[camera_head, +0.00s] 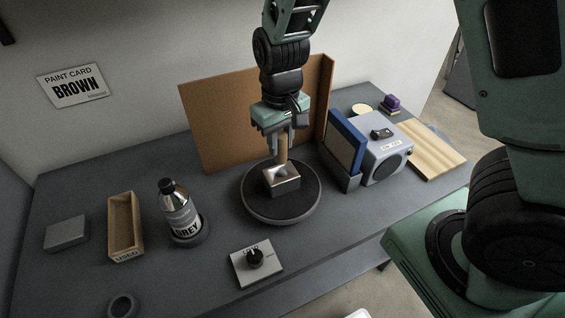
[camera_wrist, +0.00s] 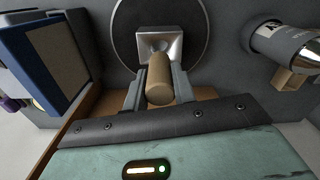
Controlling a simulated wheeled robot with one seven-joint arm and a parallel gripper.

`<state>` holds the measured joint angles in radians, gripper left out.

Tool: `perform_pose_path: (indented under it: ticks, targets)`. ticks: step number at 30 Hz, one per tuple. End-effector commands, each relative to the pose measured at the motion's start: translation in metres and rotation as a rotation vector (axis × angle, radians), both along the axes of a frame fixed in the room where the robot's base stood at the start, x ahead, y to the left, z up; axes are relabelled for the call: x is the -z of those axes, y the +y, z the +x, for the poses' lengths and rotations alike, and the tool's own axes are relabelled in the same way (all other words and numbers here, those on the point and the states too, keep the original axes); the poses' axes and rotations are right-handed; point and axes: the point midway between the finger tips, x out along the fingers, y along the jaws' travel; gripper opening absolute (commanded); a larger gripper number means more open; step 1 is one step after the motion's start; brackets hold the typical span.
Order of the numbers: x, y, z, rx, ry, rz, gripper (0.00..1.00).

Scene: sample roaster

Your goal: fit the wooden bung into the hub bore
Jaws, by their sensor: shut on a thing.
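The wooden bung (camera_head: 283,152) is a tan cylinder, held upright between the fingers of my gripper (camera_head: 281,147). The bung also shows in the wrist view (camera_wrist: 159,82), with one grey finger on each side of it. The hub (camera_head: 283,182) is a silvery metal block at the middle of a round dark turntable (camera_head: 252,210). The hub shows beyond the bung in the wrist view (camera_wrist: 148,43). The bung's lower end is at the hub's top. The bore is hidden, so I cannot tell whether the bung's end is in it.
A brown board (camera_head: 225,125) stands behind the turntable. A blue-framed panel (camera_head: 343,143) and a grey speaker-like box (camera_head: 383,160) stand to the right. A grey-labelled bottle (camera_head: 179,212) and a wooden tray (camera_head: 124,222) stand left. A knob box (camera_head: 256,266) lies in front.

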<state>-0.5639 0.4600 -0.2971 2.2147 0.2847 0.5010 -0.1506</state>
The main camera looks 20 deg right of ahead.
Motion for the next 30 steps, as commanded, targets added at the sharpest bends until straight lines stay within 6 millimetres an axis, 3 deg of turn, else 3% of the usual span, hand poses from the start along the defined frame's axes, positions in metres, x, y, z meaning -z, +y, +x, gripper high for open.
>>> perform_pose_path:
  ticks: [3,16,30]
  targets:
    - [0.022,-0.001,-0.001,0.002,0.006,-0.002,0.04]
    - [0.074,-0.001,0.000,0.002,0.003,-0.001,0.04]
    - [0.089,0.000,-0.002,0.000,0.005,-0.002,0.04]
